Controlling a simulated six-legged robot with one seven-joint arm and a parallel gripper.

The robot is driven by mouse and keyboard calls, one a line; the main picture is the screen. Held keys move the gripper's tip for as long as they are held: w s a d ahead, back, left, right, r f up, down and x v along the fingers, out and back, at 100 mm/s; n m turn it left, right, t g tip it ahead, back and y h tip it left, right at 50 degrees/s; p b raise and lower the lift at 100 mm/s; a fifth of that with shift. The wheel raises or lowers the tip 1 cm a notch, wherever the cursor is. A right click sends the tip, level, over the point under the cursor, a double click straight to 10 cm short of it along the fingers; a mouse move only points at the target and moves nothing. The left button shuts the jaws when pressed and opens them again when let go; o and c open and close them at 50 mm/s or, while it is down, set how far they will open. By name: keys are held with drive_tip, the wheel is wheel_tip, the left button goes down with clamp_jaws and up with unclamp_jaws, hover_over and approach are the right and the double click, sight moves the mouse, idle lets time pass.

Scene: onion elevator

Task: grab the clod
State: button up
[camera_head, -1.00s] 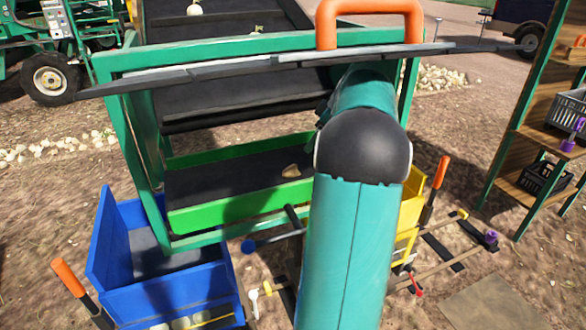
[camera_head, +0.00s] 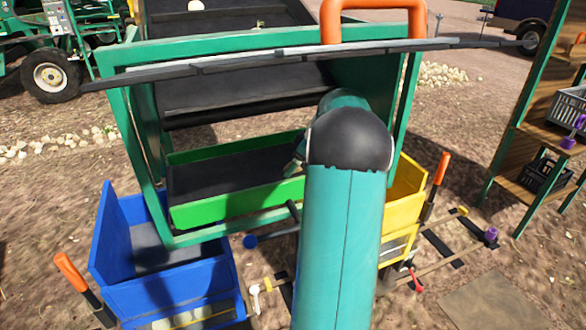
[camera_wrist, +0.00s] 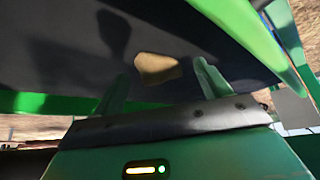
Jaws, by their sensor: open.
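The clod (camera_wrist: 156,67) is a tan, rounded lump lying on the dark belt in the wrist view. My gripper (camera_wrist: 160,82) is open, with one green finger to the left of the clod and one to the right. The clod appears just beyond the fingertips, roughly between them; I cannot tell the exact depth gap. The dark belt (camera_head: 225,177) in the green-framed tray shows to the left of my arm.
The tray's bright green rim (camera_head: 235,203) borders the belt. A blue bin (camera_head: 180,290) stands at left and a yellow bin (camera_head: 403,205) at right. A grey bar (camera_head: 230,62) and an orange handle (camera_head: 372,8) lie above the tray. A wooden shelf (camera_head: 520,190) stands far right.

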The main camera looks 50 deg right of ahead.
drive_tip(key=shift+w+f, duration=0.25)
drive_tip(key=shift+f, duration=0.2)
drive_tip(key=shift+c, duration=0.5)
drive_tip(key=c, duration=1.1)
drive_tip(key=shift+r, duration=0.25)
